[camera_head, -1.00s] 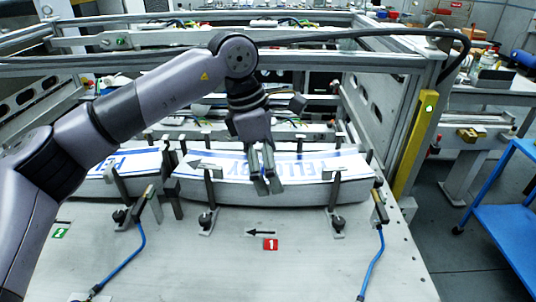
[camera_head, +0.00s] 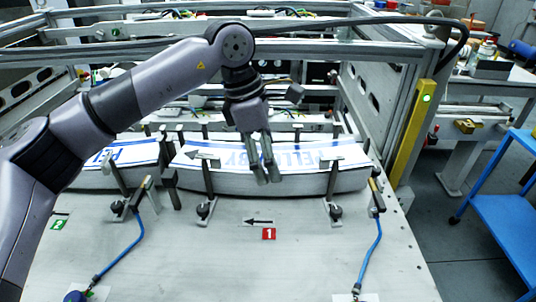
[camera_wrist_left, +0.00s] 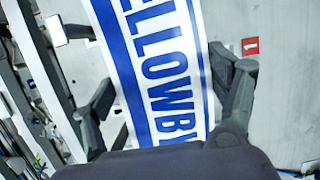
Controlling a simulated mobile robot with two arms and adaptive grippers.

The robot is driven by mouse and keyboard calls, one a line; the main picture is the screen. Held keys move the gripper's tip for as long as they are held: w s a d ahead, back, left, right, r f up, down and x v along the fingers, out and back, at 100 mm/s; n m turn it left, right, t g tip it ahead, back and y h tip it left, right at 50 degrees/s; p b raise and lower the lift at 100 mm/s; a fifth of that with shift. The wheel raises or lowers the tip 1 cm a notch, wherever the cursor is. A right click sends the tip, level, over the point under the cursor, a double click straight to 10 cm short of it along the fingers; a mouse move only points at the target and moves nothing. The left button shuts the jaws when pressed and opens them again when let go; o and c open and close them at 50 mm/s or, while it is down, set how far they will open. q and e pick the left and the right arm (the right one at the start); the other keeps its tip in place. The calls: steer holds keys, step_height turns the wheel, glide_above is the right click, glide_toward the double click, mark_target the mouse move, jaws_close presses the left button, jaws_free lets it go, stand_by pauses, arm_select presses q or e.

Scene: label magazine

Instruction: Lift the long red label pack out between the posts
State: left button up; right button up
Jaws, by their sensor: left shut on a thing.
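The long label pack (camera_head: 305,160) is a white stack with blue lettering, slightly curved, lying between front posts (camera_head: 206,180) (camera_head: 333,180) and posts behind it. I see no red on its top; a red plate marked 1 (camera_head: 269,234) is on the table in front. My left gripper (camera_head: 267,176) points down at the middle of the pack, shut on it. In the left wrist view the pack (camera_wrist_left: 160,50) runs between the two fingers (camera_wrist_left: 165,95), one at each side. The pack still appears low among the posts. My right gripper is not in view.
A second white and blue pack (camera_head: 100,178) lies to the left in its own posts, partly behind my arm. Blue hoses (camera_head: 370,255) run over the table front.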

arm_select(q)
steer(key=shift+r, duration=0.1)
steer(key=c, duration=0.4)
steer(key=shift+o, duration=0.2)
step_height(320, 180, up, 13)
steer(key=p, duration=0.7)
steer(key=shift+p, duration=0.4)
stand_by(1.0)
